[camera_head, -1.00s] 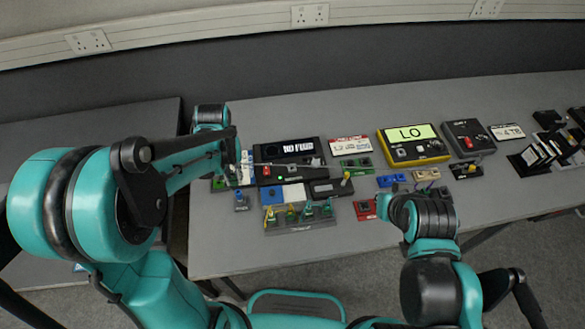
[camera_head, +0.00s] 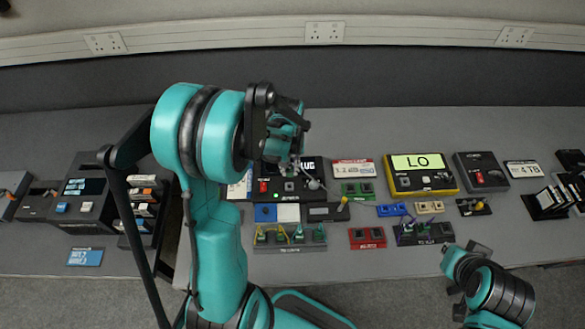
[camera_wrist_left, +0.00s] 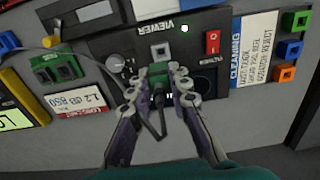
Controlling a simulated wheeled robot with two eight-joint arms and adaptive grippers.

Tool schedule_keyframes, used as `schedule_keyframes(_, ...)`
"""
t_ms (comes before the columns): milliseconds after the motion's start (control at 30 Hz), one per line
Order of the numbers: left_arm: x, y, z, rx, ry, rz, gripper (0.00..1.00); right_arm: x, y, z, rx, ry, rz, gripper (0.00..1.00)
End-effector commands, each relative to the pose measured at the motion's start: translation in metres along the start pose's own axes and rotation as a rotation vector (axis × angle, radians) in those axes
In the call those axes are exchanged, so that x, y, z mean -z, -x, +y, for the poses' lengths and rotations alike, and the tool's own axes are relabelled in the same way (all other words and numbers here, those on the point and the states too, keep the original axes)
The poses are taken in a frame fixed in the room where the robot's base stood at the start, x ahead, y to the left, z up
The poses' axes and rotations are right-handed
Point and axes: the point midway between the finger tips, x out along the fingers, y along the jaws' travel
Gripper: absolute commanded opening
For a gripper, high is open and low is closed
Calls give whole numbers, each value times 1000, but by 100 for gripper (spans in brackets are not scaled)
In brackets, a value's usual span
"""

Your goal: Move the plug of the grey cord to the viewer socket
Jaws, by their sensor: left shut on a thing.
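My left gripper (camera_wrist_left: 158,78) is shut on a small green plug (camera_wrist_left: 158,70) in the left wrist view. A dark grey cord (camera_wrist_left: 158,122) hangs from the plug and loops to the left. The viewer is a black box (camera_wrist_left: 110,44) with a grey square socket (camera_wrist_left: 161,50), a round knob and a red switch. The plug appears just beside the socket; I cannot tell whether they touch. In the head view the left gripper (camera_head: 293,160) is over the back of the viewer (camera_head: 312,188), hiding part of its display.
A cleaning card (camera_wrist_left: 253,50) and coloured blocks (camera_wrist_left: 289,48) flank the viewer. A green block (camera_head: 358,190), a yellow LO meter (camera_head: 417,174) and a strip of plugs (camera_head: 290,237) stand nearby. The bench's back strip is clear.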

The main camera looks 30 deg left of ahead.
Motion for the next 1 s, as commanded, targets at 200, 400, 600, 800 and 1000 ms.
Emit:
schedule_keyframes(200, 0, -16, 0, 0, -1, 0, 0, -7, -10, 0, 0, 0, 0, 0)
schedule_keyframes(400, 0, -36, 0, 0, -1, 0, 0, -16, -22, 0, 0, 0, 0, 0)
schedule_keyframes(600, 0, -53, 0, 0, -1, 0, 0, -23, -32, 0, 0, 0, 0, 0)
schedule_keyframes(800, 0, -57, 0, 0, -1, 0, 0, -24, -34, 0, 0, 0, 0, 0)
schedule_keyframes(1000, 0, -56, 0, 0, -1, 0, 0, -24, -33, 0, 0, 0, 0, 0)
